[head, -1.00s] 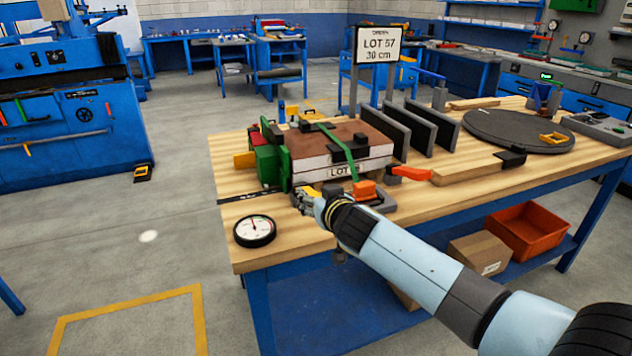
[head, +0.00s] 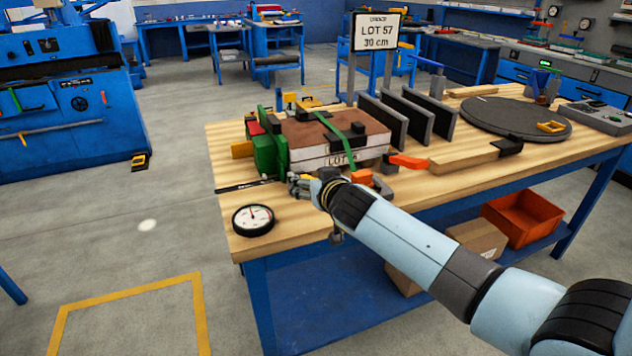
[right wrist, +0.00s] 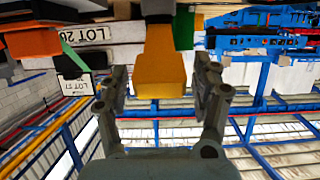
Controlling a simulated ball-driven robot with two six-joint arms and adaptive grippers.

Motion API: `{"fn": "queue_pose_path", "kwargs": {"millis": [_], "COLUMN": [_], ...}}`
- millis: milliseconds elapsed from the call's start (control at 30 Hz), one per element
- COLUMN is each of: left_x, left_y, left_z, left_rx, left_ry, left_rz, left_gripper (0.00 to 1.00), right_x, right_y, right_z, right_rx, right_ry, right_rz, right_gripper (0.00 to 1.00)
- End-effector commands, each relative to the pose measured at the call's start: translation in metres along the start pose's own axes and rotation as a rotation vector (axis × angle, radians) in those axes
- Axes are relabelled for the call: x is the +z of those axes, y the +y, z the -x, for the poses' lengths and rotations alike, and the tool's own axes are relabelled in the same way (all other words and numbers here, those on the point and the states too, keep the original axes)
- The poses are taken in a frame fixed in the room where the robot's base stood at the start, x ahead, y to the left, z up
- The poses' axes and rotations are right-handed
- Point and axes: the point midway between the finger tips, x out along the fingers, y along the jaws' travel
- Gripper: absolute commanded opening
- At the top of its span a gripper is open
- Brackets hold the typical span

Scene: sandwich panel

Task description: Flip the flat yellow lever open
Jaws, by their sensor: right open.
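A flat yellow lever (right wrist: 161,65) shows in the right wrist view, hanging from a grey mount, with its wide end between my right gripper's two fingers. My right gripper (right wrist: 161,82) is open, with one finger on each side of the lever; I see gaps on both sides, so it does not look clamped. In the head view my right gripper (head: 296,187) is at the front left corner of the strapped panel stack (head: 342,148), beside the green clamp block (head: 268,155). The lever is hidden or too small to make out there. My left gripper is not in view.
A round dial gauge (head: 253,220) lies on the wooden table (head: 226,185) near the front left edge. An orange-red handle (head: 408,161) and an orange block (head: 362,177) are right of my gripper. Dark upright plates (head: 405,118) stand behind.

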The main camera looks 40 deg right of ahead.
Motion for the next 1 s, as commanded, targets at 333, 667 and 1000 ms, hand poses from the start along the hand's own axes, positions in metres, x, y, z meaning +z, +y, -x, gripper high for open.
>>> {"fn": "queue_pose_path", "kwargs": {"millis": [333,667,1000], "left_x": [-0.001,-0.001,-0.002], "left_y": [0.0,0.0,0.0], "left_z": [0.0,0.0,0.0], "left_rx": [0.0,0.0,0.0], "left_ry": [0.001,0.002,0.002], "left_rz": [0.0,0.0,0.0], "left_gripper": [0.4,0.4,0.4], "right_x": [0.001,0.0,0.0], "right_y": [0.0,0.0,0.0], "right_z": [0.06,0.113,0.118], "right_rx": [-0.002,-0.001,-0.001], "right_ry": [0.0,0.001,0.001], "right_rz": [-0.001,0.0,0.0], "right_gripper": [0.65,0.65,0.65]}}
